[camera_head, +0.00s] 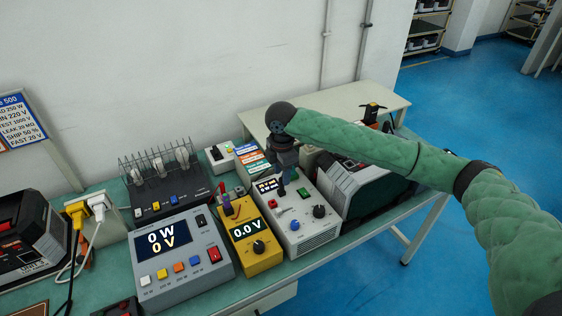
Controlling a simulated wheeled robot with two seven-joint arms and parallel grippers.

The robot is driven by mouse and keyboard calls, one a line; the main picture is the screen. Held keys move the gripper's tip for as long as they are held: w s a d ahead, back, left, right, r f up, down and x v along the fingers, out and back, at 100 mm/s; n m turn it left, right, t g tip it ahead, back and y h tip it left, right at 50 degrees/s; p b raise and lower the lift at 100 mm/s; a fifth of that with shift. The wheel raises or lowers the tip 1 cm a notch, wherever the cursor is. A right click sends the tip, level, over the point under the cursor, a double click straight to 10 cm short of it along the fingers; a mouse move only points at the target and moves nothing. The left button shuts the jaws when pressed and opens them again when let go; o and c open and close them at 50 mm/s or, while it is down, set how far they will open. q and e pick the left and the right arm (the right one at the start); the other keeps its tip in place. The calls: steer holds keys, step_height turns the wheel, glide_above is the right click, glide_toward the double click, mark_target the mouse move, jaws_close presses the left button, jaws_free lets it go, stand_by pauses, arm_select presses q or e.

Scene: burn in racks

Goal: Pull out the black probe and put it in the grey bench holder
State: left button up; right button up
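My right arm comes in from the right in a green padded sleeve. Its dark gripper (284,167) points down over the white instrument (307,227) with a small lit display. A slim dark piece (281,189), which may be the black probe, shows just under the gripper at the instrument's top. I cannot tell whether the fingers are closed on it. I cannot make out the grey bench holder for certain. My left gripper is out of view.
A grey meter (184,286) reading 0 W and 0 V stands at the front left. Behind it is a dark unit with a wire rack (161,173). A dark green-grey machine (366,187) stands right of the white instrument. The green bench is crowded, with little room along its front edge.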

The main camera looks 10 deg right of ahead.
mark_target(281, 179)
steer(key=f+p, duration=0.1)
steer(key=f, duration=0.2)
steer(key=shift+w+f, duration=0.2)
steer(key=shift+s+f, duration=0.2)
steer(key=shift+f, duration=0.2)
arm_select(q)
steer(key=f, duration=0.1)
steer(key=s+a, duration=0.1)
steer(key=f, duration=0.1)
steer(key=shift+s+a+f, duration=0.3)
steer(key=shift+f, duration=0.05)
arm_select(e)
steer(key=shift+w+f, duration=0.15)
steer(key=shift+f, duration=0.1)
steer(key=shift+c, duration=0.4)
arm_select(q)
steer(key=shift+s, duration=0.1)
arm_select(e)
steer(key=c, duration=0.7)
jaws_close()
